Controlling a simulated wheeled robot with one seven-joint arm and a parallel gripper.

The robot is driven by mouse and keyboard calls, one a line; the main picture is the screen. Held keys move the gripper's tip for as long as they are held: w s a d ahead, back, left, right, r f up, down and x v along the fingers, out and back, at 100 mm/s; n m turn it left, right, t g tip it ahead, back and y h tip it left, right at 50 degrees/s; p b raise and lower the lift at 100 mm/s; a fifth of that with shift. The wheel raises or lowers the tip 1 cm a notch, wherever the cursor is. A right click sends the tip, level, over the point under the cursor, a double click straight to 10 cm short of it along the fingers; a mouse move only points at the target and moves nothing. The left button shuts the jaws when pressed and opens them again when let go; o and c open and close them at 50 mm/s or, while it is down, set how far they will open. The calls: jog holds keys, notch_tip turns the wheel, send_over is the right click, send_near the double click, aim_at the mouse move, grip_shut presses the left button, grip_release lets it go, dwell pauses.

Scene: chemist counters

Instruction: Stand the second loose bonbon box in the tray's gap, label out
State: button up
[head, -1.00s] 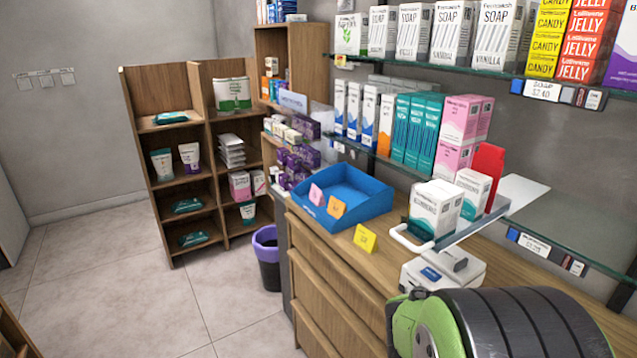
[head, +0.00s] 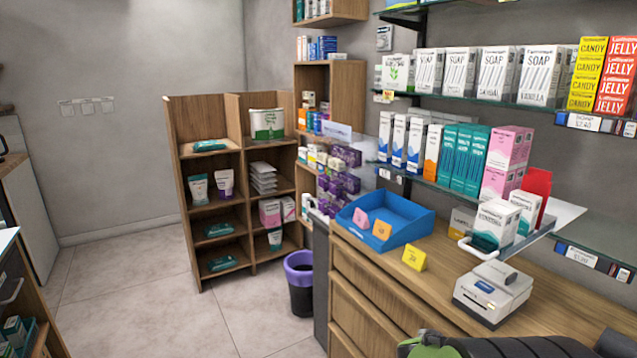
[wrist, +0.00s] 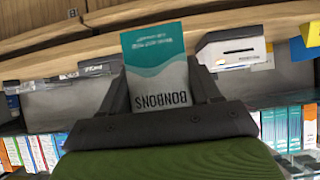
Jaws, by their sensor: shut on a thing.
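My gripper (wrist: 160,88) is shut on a white bonbon box (wrist: 158,70) with a teal wave, its BONBONS lettering upside down in the wrist view. The box stands out beyond the fingertips. A shallow tray with a white handle (head: 478,250) sits at the counter's back right. It holds white and teal boxes (head: 494,223) standing upright. A red panel stands behind them. I cannot make out the tray's gap from here.
A blue open bin (head: 408,231) with pink and orange cards stands left of the tray. A yellow card (head: 414,257) and a white device (head: 493,291) are on the wooden counter. Glass shelves (head: 440,186) overhang behind. A bin (head: 300,280) stands on the open floor at left.

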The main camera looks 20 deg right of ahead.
jog(key=w+a+r+n+t+y+p, duration=0.25)
jog(key=w+a+n+t+p, duration=0.3)
jog(key=w+a, duration=0.7)
jog(key=w+a+r+n+t+y+p, duration=0.1)
jog(key=w+a+n+y+p, duration=0.1)
jog(key=a, duration=0.6)
jog(key=w+a+r+n+t+y+p, duration=0.1)
jog(key=w+a+n+t+y+p, duration=0.1)
jog(key=w+a+n, duration=0.3)
jog(key=w+a+y, duration=0.1)
jog(key=a, duration=0.3)
jog(key=shift+a+p, duration=0.2)
jog(key=shift+p, duration=0.1)
jog(key=shift+d+t, duration=0.15)
jog(key=shift+t, duration=0.1)
